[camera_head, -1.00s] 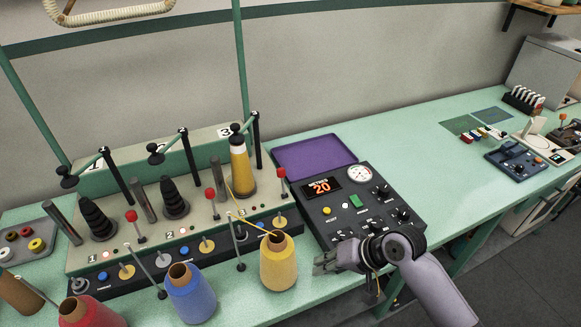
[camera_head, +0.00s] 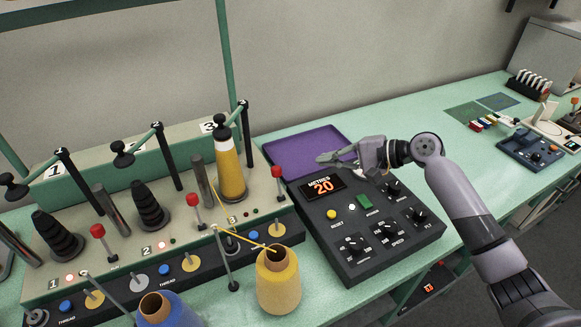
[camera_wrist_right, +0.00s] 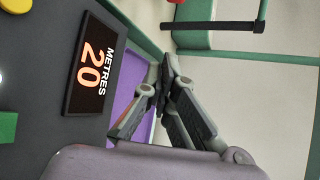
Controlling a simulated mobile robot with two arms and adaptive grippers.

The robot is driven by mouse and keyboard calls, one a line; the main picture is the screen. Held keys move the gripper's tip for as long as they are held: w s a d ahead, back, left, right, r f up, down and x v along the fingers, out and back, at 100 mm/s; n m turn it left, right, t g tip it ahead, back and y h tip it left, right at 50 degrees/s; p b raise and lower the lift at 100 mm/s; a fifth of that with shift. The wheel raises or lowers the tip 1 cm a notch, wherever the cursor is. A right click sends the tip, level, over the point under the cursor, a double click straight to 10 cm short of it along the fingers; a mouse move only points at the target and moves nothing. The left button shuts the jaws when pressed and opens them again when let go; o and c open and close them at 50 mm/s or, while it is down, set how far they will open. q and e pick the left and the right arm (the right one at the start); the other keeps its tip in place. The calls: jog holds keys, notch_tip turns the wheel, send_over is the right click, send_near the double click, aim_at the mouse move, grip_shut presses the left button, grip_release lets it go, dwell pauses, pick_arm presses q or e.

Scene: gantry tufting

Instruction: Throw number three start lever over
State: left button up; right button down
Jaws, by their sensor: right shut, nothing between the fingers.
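The number three start lever (camera_head: 278,172) has a red ball knob on an upright stem. It stands at the right end of the winder (camera_head: 265,214), beside the yellow cone on spindle three (camera_head: 230,172). My right gripper (camera_head: 320,159) is shut and empty, above the counter's display and the front of the purple tray. It points left, to the right of the lever and apart from it. In the right wrist view its closed fingers (camera_wrist_right: 165,88) show beside the tray. My left gripper is not in view.
The dark counter box (camera_head: 350,240), reading 20 metres, stands right of the winder. Start levers one (camera_head: 97,231) and two (camera_head: 194,198) stand to the left. A yellow yarn cone (camera_head: 278,280) stands in front, its thread running up to spindle three. Thin guide rods rise nearby.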

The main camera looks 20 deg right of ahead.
aim_at(278, 181)
jog(key=shift+w+a+f, duration=0.1)
jog(key=shift+w, duration=0.05)
jog(key=shift+w+a+f, duration=0.15)
jog(key=shift+w+a, duration=0.05)
jog(key=shift+w, duration=0.05)
jog(key=a+p, duration=0.1)
jog(key=a, duration=0.1)
jog(key=w+a+f+p, duration=0.1)
jog(key=a+p, duration=0.1)
jog(key=a, duration=0.1)
jog(key=w+a+f+p, duration=0.1)
jog(key=a, duration=0.2)
jog(key=shift+w+f, duration=0.15)
jog(key=shift+w, duration=0.05)
jog(key=shift+s+p, duration=0.35)
jog(key=shift+p, duration=0.05)
jog(key=shift+s+a, duration=0.1)
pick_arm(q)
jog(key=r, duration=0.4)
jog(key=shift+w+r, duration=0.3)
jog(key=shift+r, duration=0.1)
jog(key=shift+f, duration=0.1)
